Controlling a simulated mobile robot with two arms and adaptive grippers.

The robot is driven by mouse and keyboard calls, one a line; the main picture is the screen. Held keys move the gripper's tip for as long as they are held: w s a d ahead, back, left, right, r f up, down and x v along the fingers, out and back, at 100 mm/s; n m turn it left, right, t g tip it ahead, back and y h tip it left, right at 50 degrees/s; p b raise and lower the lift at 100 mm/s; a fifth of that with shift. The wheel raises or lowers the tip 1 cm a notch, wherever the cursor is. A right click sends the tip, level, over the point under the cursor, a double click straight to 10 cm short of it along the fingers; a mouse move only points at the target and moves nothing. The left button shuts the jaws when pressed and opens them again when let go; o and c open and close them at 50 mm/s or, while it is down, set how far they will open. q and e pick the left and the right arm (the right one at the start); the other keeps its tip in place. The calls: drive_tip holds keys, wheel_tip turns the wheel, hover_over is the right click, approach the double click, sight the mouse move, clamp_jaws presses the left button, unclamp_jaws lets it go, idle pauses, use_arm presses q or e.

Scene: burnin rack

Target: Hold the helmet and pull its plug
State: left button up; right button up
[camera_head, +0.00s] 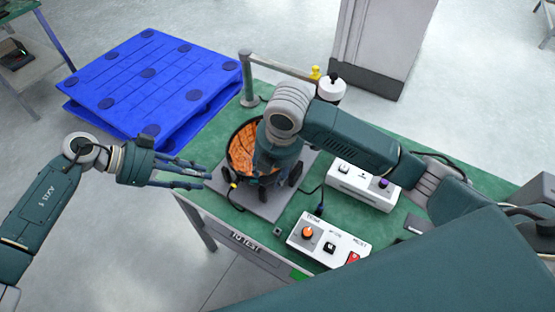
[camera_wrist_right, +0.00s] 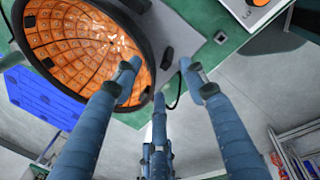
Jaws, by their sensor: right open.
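The helmet (camera_head: 241,150) is a black-rimmed bowl lined with orange tiles, open side up, on a grey plate (camera_head: 262,205) at the table's left end. It also shows in the right wrist view (camera_wrist_right: 72,45). My left gripper (camera_head: 207,180) is open and empty, just left of the plate, apart from the helmet. My right gripper (camera_wrist_right: 160,78) is open above the helmet's edge; one finger overlaps the orange lining in view, and contact is unclear. A black cable with a yellow band (camera_head: 233,185) lies at the helmet's near left side. I cannot make out the plug's seating.
Two white control boxes (camera_head: 310,251) (camera_head: 347,189) stand on the green table (camera_head: 219,206) at right. A grey post and rail (camera_head: 248,85) and a white bottle (camera_head: 331,92) are at the back. A blue pallet (camera_head: 118,82) lies beyond the table at left.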

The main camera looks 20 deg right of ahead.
sight(274, 176)
drive_tip(key=shift+w+d+r+m+t, duration=0.2)
drive_tip(key=shift+w+d, duration=0.25)
drive_tip(key=shift+d, duration=0.15)
drive_tip(key=shift+w+d+r+m+t, duration=0.1)
drive_tip(key=shift+w+d+r+m, duration=0.1)
drive_tip(key=shift+w+d, duration=0.3)
drive_tip(key=x, duration=1)
drive_tip(key=shift+w+d+f, duration=0.2)
drive_tip(key=shift+d+f, duration=0.05)
drive_tip(key=shift+f, duration=0.1)
clamp_jaws()
drive_tip(key=shift+s, duration=0.1)
